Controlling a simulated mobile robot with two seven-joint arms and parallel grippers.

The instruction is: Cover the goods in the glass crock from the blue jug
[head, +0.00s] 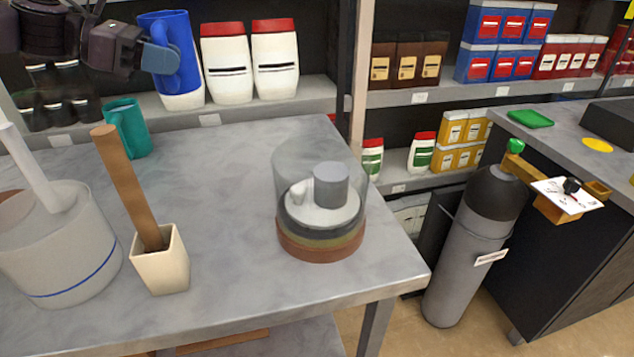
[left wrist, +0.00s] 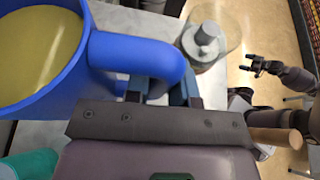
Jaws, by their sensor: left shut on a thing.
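My left gripper (head: 160,58) is shut on the handle of the blue jug (head: 176,30) and holds it at the back left, above the table's far edge. In the left wrist view the jug (left wrist: 90,75) is upright or nearly so, with yellow liquid inside. The glass crock (head: 318,165) stands on the table, right of and nearer than the jug. Inside are a grey cylinder on a pale disc, with dark, olive and brown layers below. The crock also shows in the left wrist view (left wrist: 228,22). My right gripper (left wrist: 247,62) is empty and looks open, apart from the crock.
A teal mug (head: 130,128) stands at the table's back left. A cream square pot (head: 160,262) with a wooden stick and a grey crock (head: 60,255) stand at the front left. White bottles (head: 275,62) line the shelf behind. The table middle is clear.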

